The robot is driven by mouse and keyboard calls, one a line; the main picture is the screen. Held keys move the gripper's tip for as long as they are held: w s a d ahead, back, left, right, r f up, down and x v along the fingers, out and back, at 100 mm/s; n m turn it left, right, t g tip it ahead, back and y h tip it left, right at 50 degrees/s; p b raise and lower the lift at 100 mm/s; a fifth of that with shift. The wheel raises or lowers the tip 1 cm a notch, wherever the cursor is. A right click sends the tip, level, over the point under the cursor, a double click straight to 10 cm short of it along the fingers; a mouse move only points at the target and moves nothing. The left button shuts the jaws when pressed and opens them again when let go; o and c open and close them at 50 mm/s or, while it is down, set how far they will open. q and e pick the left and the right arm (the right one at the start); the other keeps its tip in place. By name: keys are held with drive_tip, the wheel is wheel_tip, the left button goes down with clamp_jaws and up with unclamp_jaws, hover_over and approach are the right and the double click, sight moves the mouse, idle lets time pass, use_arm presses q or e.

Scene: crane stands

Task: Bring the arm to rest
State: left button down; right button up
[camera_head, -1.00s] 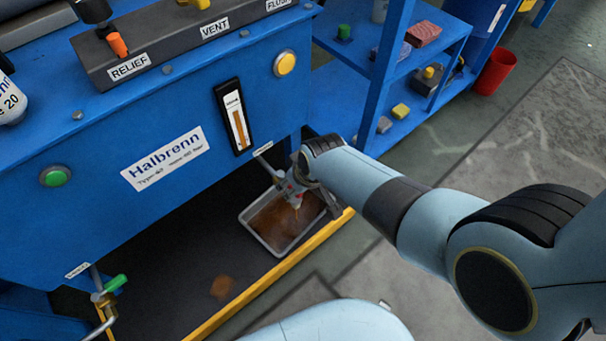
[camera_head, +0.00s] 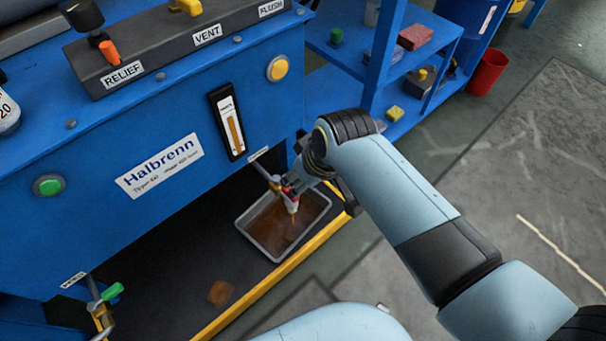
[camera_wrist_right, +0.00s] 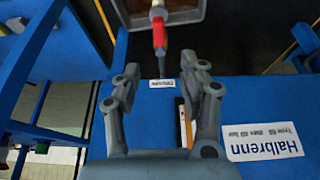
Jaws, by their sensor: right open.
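My right arm (camera_head: 395,190) reaches in from the right to the front of the blue machine (camera_head: 160,190). My right gripper (camera_wrist_right: 162,80) is open in the right wrist view, with nothing between its fingers. The drain pipe with a red part and a pale end (camera_wrist_right: 159,38) lies beyond the fingertips there. In the head view the gripper (camera_head: 289,184) is beside this pipe, partly hidden by the wrist; whether they touch is unclear. Below, a grey tray (camera_head: 246,240) holds brown liquid. My left gripper is not in view.
A yellow edge (camera_head: 262,290) borders the dark floor of the machine. A green-handled valve (camera_head: 112,291) is at lower left. A blue shelf (camera_head: 440,55) and red bin (camera_head: 487,72) stand at the upper right. The grey floor at right is open.

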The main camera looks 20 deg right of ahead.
use_arm(q)
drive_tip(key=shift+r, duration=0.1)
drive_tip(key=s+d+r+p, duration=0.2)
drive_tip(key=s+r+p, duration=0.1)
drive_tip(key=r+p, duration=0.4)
drive_tip(key=p, duration=0.3)
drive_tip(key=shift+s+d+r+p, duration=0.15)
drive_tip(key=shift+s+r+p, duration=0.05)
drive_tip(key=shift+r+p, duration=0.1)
use_arm(e)
drive_tip(key=s+d+f+m+g, duration=0.1)
drive_tip(key=s+d+f, duration=0.3)
drive_tip(key=s, duration=1)
drive_tip(key=s+d+f+m+g+h, duration=0.1)
drive_tip(key=s+d+f, duration=0.3)
drive_tip(key=s, duration=0.9)
drive_tip(key=s+d+f+g+h, duration=0.1)
drive_tip(key=s+d+f, duration=0.3)
drive_tip(key=s, duration=1)
drive_tip(key=d, duration=0.3)
drive_tip(key=shift+s+d+f+m+g, duration=0.25)
drive_tip(key=shift+s+f+m+g, duration=0.05)
drive_tip(key=shift+s+m+g, duration=0.1)
